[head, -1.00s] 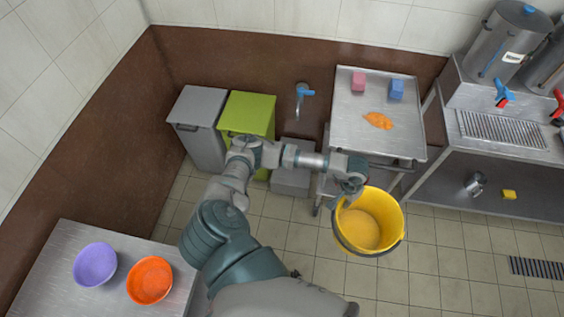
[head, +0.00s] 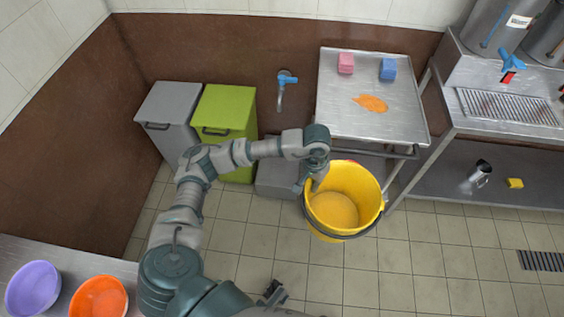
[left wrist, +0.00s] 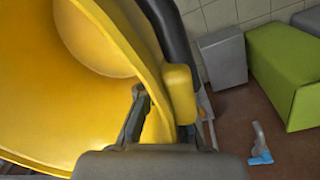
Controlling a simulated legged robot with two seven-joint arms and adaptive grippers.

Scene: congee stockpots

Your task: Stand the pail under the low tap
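The yellow pail (head: 335,208) hangs in the head view in front of the steel trolley, roughly upright, with its dark bail hanging along the near side. My left gripper (head: 311,184) is at the pail's left rim. In the left wrist view the gripper (left wrist: 165,120) has one finger inside the pail (left wrist: 90,120) and one outside, closed on its wall near the rim. The low tap (head: 285,84), with a blue handle, is on the brown wall, behind and left of the pail. It also shows in the left wrist view (left wrist: 260,145).
A low grey block (head: 279,181) stands on the floor below the tap. A green bin (head: 226,115) and a grey bin (head: 168,110) are left of it. The trolley (head: 345,115) stands on its right. Bowls sit on a counter at lower left.

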